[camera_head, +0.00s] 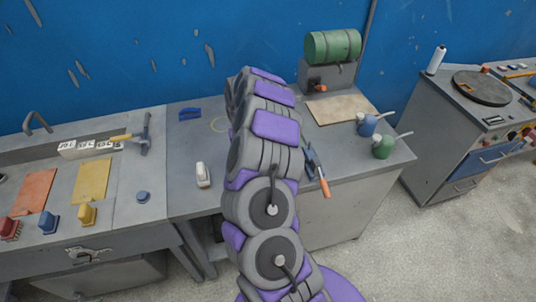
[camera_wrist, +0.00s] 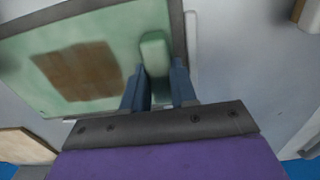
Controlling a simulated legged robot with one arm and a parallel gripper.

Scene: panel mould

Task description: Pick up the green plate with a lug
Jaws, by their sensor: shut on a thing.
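The green plate (camera_wrist: 105,112) fills the upper left of the wrist view. It has a brown rectangular patch (camera_wrist: 78,72) on its face and a raised green lug (camera_wrist: 155,50) near its right edge. My gripper (camera_wrist: 158,80) has its two blue fingers on either side of the lug and is shut on it. I cannot tell whether the plate touches the surface under it. In the head view my arm hides the gripper and the plate.
A grey bench (camera_head: 340,152) carries a green cylinder (camera_head: 333,46), a tan board (camera_head: 340,108), a blue can (camera_head: 366,124), a green can (camera_head: 383,147) and an orange-handled tool (camera_head: 323,184). A white bottle-like object (camera_head: 203,174) stands left of my arm. Stamps and coloured sheets lie farther left.

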